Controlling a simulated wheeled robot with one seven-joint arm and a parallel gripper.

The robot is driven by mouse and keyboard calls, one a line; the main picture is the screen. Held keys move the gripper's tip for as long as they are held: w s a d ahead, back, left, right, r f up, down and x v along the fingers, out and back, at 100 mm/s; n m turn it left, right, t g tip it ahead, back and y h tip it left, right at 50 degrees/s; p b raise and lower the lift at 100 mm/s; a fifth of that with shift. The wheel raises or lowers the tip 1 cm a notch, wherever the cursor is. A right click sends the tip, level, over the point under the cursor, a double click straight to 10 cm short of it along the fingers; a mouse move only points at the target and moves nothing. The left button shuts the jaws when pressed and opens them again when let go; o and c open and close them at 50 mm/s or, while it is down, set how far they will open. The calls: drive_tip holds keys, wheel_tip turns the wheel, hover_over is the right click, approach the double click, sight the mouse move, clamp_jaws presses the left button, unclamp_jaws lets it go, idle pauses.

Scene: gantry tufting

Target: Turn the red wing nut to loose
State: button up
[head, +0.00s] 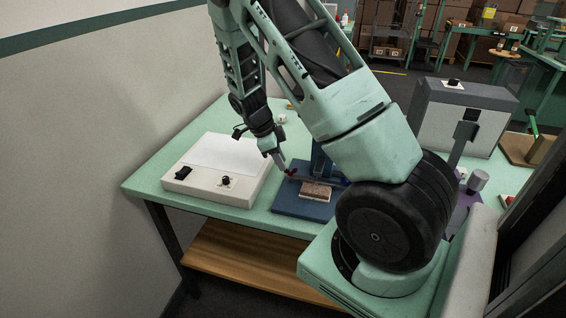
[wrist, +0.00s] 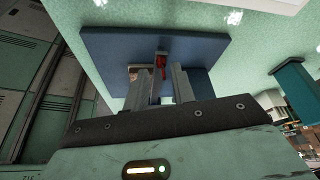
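The red wing nut (head: 291,172) sits on a fixture with a blue base plate (head: 287,204) on the green table. In the wrist view the red wing nut (wrist: 161,67) shows between the two grey fingers of my gripper (wrist: 163,82). The fingers stand apart, one on each side of it, with a narrow gap around the nut; contact is not clear. In the head view my gripper (head: 279,161) reaches down to the nut, and its tips are small and close beside it. A brown-topped block (head: 315,192) lies on the base plate near the nut.
A grey box (head: 462,113) stands at the right on the table (head: 160,182). My own arm covers part of the fixture and the table behind it.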

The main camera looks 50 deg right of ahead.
sight(290, 172)
drive_tip(key=shift+x, duration=1.35)
clamp_jaws()
